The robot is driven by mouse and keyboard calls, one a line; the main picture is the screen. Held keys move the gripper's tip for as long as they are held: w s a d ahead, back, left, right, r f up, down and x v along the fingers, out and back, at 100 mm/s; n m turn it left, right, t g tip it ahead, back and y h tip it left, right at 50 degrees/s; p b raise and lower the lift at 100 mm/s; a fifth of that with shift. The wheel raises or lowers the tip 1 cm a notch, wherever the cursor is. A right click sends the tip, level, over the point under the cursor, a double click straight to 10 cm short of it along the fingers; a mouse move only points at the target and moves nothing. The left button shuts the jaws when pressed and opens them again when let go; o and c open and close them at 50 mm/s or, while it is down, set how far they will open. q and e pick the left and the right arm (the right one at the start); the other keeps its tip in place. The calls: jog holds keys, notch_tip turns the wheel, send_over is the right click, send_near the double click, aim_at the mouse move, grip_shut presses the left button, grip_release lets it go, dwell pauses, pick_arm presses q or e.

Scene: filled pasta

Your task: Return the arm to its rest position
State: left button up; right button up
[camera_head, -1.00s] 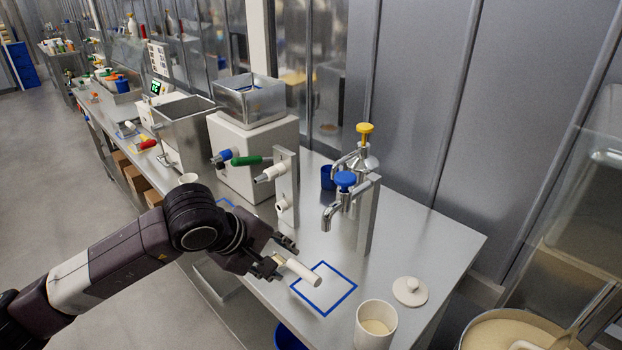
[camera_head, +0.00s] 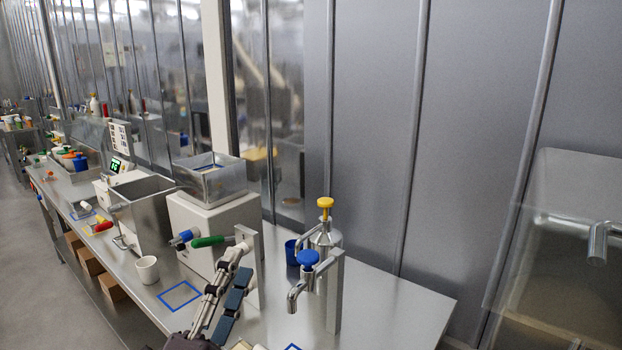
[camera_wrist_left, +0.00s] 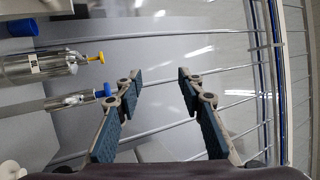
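My left gripper (camera_head: 238,264) stands up at the bottom middle of the head view, fingers pointing up and away, in front of the white dispenser with the green handle. In the left wrist view its two fingers (camera_wrist_left: 160,74) with blue-grey pads are spread apart, with nothing between them. Most of my left arm is below the head picture. My right gripper is in neither view.
The steel counter (camera_head: 390,310) carries a blue-topped tap (camera_head: 308,258), a yellow-topped pump (camera_head: 325,203), a blue cup (camera_head: 292,252), a white cup (camera_head: 147,269) and the white dispenser (camera_head: 215,215). A grey panel wall (camera_head: 370,130) stands behind.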

pick_arm(q)
jog(key=s+a+f+n+g+y, duration=0.2)
jog(key=a+f+n+g+y, duration=0.15)
jog(key=f, duration=0.45)
jog(key=s+a+f+n+g+y, duration=0.1)
jog(key=a+f+n+g+y, duration=0.1)
jog(key=a+f+n, duration=0.45)
jog(key=s+a+f+n+g+y, duration=0.1)
jog(key=s+f+n+g+y, duration=0.15)
jog(key=f, duration=0.65)
jog(key=s+d+f+n+g+h, duration=0.1)
jog(key=s+f+n+g, duration=0.3)
jog(key=s+f, duration=0.5)
jog(key=s+d+f+n+g+h, duration=0.1)
jog(key=s+d+f+n+g, duration=0.1)
jog(key=s+f+g, duration=0.75)
jog(key=s+f+t+b, duration=0.1)
jog(key=s+f, duration=0.1)
jog(key=f, duration=1.1)
jog(key=s+f+t, duration=0.1)
jog(key=s+f, duration=0.1)
jog(key=f, duration=1.1)
jog(key=s+a+f, duration=0.1)
jog(key=s+f, duration=0.7)
jog(key=s+a+f+g+b, duration=0.1)
jog(key=s+a+f, duration=0.1)
jog(key=s+f, duration=0.6)
jog(key=shift+s+a+f+b, duration=0.25)
jog(key=shift+s+b, duration=0.05)
jog(key=shift+s, duration=0.05)
